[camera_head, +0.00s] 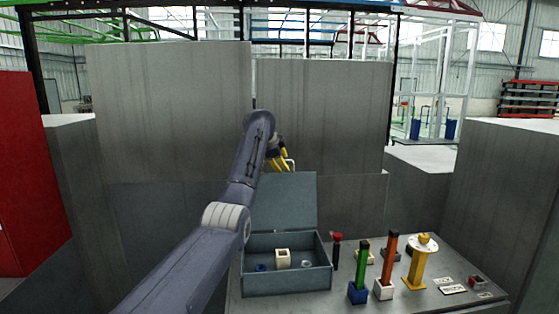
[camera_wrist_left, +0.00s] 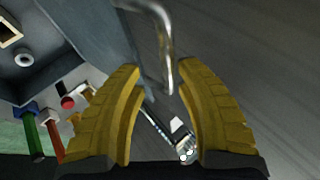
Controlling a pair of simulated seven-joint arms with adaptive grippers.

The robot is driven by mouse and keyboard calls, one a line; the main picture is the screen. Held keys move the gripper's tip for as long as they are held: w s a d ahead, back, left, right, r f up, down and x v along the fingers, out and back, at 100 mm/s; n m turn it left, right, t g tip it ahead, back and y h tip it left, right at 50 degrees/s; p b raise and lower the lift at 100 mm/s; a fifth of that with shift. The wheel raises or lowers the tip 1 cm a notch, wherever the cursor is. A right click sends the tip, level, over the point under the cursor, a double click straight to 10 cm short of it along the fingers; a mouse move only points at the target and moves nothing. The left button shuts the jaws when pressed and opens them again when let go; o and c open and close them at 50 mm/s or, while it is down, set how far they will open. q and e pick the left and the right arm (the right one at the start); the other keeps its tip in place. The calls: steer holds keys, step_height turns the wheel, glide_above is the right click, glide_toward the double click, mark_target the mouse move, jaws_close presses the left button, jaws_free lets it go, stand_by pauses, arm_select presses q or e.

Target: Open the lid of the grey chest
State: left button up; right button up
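The grey chest (camera_head: 287,284) stands on the table with its lid (camera_head: 290,200) raised, close to upright at the back edge. A silver handle (camera_head: 291,164) is at the lid's top edge; it also shows in the left wrist view (camera_wrist_left: 165,50). My left gripper (camera_head: 280,158) is at the top of the lid beside the handle. In the left wrist view, its yellow fingers (camera_wrist_left: 160,85) are apart, with the handle's lower part in the gap near the tips. I see no clear contact. My right gripper is not in view.
A cream block (camera_head: 283,258) and small blue pieces lie inside the chest. Right of it stand a red-topped post (camera_head: 336,250), a green post (camera_head: 361,268), an orange post (camera_head: 388,262) and a yellow stand (camera_head: 416,265). Tall grey panels (camera_head: 325,120) rise behind.

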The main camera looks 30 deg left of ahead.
arm_select(q)
steer(key=v, duration=1.1)
steer(key=shift+s+r, duration=0.3)
steer(key=shift+a, duration=0.1)
